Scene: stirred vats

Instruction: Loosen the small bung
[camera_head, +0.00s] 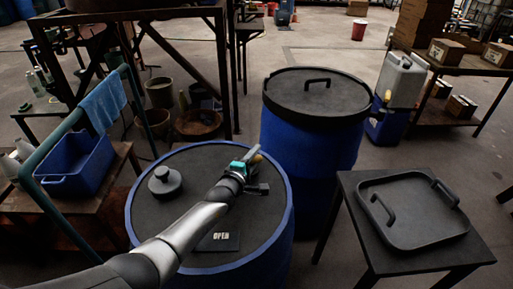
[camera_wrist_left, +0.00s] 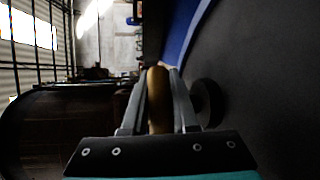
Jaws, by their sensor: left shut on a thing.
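My left arm reaches over the blue drum (camera_head: 127,222) with a dark lid. My left gripper (camera_head: 254,160) is low over the lid's far right part. Its fingers are shut on a brown, rounded, handle-like thing (camera_wrist_left: 158,98), seen between them in the left wrist view. A small dark round thing (camera_wrist_left: 207,103) stands at the lid beside the fingers; it may be the small bung, but I cannot tell whether the brown thing is joined to it. A larger round dark bung (camera_head: 165,182) sits at the lid's left. My right gripper is not in view.
A plate marked OPEN (camera_head: 218,241) lies on the lid near the arm. A second blue drum (camera_head: 312,140) with a handled lid stands behind. A black tray (camera_head: 412,240) rests on the table at right. A blue tub (camera_head: 78,168) stands at left.

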